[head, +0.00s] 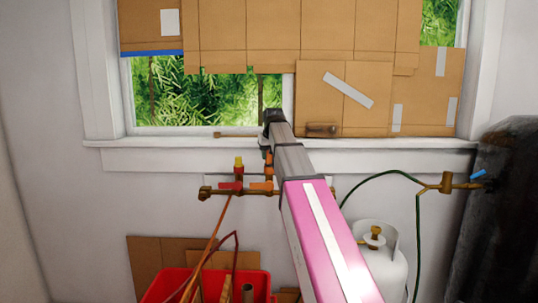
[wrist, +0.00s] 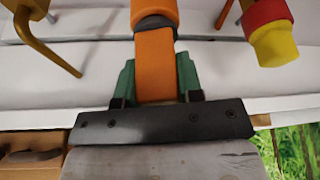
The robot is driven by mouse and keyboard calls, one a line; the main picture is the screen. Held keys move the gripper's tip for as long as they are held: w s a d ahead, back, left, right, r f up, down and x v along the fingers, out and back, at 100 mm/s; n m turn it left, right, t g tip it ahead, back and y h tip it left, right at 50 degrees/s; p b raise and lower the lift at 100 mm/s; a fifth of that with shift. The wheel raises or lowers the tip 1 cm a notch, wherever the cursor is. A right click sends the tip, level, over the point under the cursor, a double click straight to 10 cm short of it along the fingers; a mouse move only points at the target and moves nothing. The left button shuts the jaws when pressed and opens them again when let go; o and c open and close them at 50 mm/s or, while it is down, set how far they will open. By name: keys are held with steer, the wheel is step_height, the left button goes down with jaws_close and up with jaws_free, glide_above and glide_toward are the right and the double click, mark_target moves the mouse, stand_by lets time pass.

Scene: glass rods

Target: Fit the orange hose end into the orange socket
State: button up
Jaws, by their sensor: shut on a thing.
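My gripper (head: 267,148) is at the far end of my outstretched arm, just below the window sill. In the wrist view my gripper (wrist: 155,85) has its green fingers on both sides of an orange piece (wrist: 155,62), which looks like the hose end. The orange piece (head: 269,161) stands upright above an orange fitting (head: 262,186) on the wall pipe, likely the socket. In the wrist view a dark ring lies between the held piece and another orange part (wrist: 153,10). I cannot tell whether they are joined or only lined up.
A red fitting with a yellow top (head: 238,163) stands close to the left. The brass pipe (head: 207,193) runs along the wall. A red bin (head: 160,287), a white gas tank (head: 380,255) and a green hose (head: 418,235) are below and right. Cardboard (head: 240,30) covers much of the window.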

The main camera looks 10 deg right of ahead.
steer(key=shift+f, duration=0.3)
steer(key=o, duration=0.7)
steer(key=v, duration=1.1)
stand_by(0.4)
stand_by(0.3)
